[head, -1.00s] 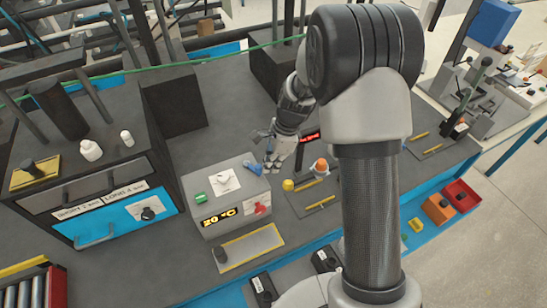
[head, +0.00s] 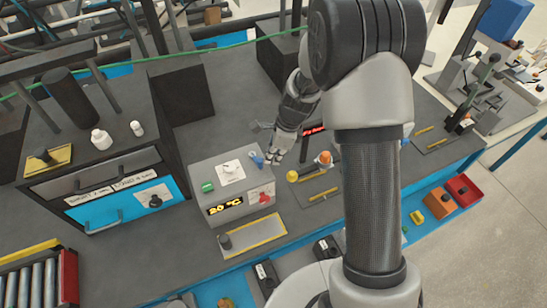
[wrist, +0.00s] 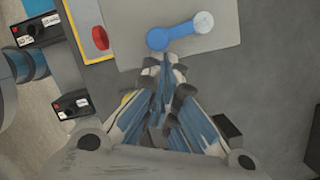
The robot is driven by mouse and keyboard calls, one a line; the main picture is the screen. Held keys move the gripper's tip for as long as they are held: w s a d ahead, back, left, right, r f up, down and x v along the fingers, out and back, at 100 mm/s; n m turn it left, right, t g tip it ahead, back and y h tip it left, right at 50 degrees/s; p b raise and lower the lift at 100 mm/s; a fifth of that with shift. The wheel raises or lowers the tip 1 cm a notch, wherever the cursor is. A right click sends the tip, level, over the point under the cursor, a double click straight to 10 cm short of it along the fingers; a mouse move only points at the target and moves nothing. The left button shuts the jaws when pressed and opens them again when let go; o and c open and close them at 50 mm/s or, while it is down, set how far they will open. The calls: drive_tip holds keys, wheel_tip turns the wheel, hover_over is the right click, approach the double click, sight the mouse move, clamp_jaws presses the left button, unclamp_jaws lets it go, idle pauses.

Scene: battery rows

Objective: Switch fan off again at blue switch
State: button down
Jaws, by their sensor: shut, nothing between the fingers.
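The blue switch (head: 257,159) is a small blue lever on the back right of the top of a grey control box (head: 232,213). In the wrist view the switch (wrist: 177,35) has a round blue end at left and a paler round end at upper right. My gripper (head: 275,160) is shut and empty at the right side of the box, close to the switch. In the wrist view my fingertips (wrist: 163,62) are together just below the blue end. I cannot tell whether they touch it. No fan is clearly visible.
The box also carries a green button (head: 208,187), a white dial plate (head: 230,172), a red knob (head: 266,198) and a 20 °C display (head: 225,207). A yellow ball (head: 292,176) and an orange-topped part (head: 324,158) stand to the right. A yellow-edged tray (head: 254,237) lies in front.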

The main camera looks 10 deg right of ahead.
drive_tip(key=shift+d, duration=0.15)
drive_tip(key=s+d+r+p, duration=0.1)
drive_tip(key=d+r, duration=0.5)
drive_tip(key=r, duration=0.3)
drive_tip(key=shift+r+p, duration=0.3)
drive_tip(key=shift+p, duration=0.1)
idle(0.4)
